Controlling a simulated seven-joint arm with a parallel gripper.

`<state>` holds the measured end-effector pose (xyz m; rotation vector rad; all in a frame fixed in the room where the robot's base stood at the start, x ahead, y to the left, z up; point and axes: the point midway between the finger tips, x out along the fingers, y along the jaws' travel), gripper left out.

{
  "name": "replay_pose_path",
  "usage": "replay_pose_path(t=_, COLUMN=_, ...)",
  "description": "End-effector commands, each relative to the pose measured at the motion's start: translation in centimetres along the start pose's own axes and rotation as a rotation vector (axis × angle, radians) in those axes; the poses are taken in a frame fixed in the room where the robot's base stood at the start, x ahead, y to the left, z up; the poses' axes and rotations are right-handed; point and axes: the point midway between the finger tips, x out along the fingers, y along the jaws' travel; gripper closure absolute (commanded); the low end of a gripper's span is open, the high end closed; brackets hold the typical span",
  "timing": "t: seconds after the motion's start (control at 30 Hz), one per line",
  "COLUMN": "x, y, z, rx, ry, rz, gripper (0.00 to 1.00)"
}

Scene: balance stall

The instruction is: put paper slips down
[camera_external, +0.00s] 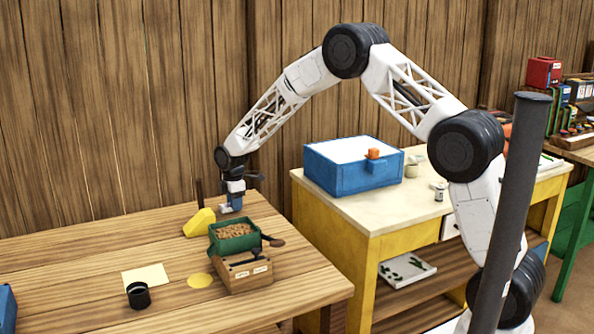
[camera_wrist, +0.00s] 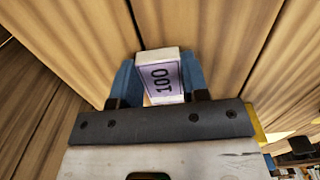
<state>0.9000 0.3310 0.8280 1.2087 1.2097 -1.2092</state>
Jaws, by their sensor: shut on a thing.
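My gripper (camera_external: 233,204) is low over the back right part of the wooden table (camera_external: 75,255), beside a yellow wedge-shaped thing (camera_external: 199,223). I cannot tell whether the bundle touches the table.
A green tray of brown bits (camera_external: 226,247) and a wooden box with labels (camera_external: 241,275) stand in front of my gripper. A pale sheet (camera_external: 146,276), a yellow disc (camera_external: 200,281) and a black cup (camera_external: 138,295) are further left. The table's back left is clear.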

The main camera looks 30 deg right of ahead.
Motion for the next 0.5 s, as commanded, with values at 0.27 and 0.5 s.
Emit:
replay_pose_path(t=0.27, x=0.17, y=0.0, z=0.0, rx=0.0, ry=0.0, rz=0.0, gripper=0.81)
replay_pose_path(t=0.5, x=0.26, y=0.0, z=0.0, rx=0.0, ry=0.0, rz=0.0, gripper=0.33)
